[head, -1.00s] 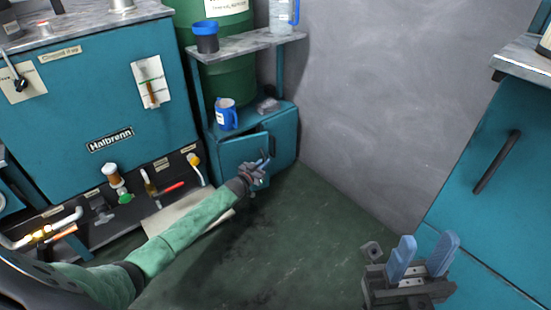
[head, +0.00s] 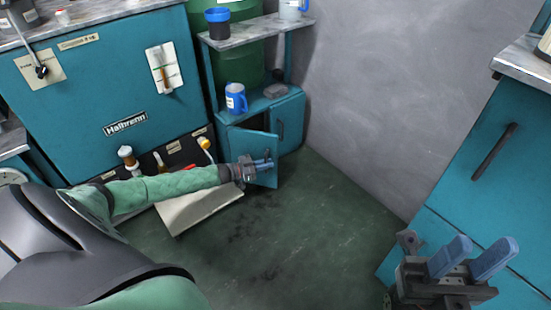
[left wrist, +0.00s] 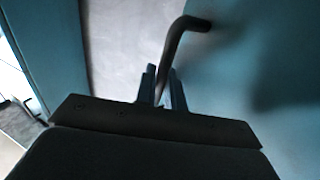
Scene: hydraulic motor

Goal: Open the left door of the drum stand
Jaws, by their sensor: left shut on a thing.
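The drum stand (head: 292,103) is a teal cabinet with a shelf above, against the back wall. Its left door (head: 254,147) stands partly open, swung out toward me, with a dark gap showing above and behind it. My left gripper (head: 268,163) is at the door's free edge, shut on its handle. In the left wrist view, the dark bent handle (left wrist: 178,45) runs down between the blue fingers (left wrist: 163,88), beside the teal door face (left wrist: 245,75). The right door (head: 291,125) is closed. My right gripper (head: 467,260) is open and empty at the lower right.
The Halbrenn machine (head: 110,85) is to the left, a teal cabinet (head: 490,190) to the right.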

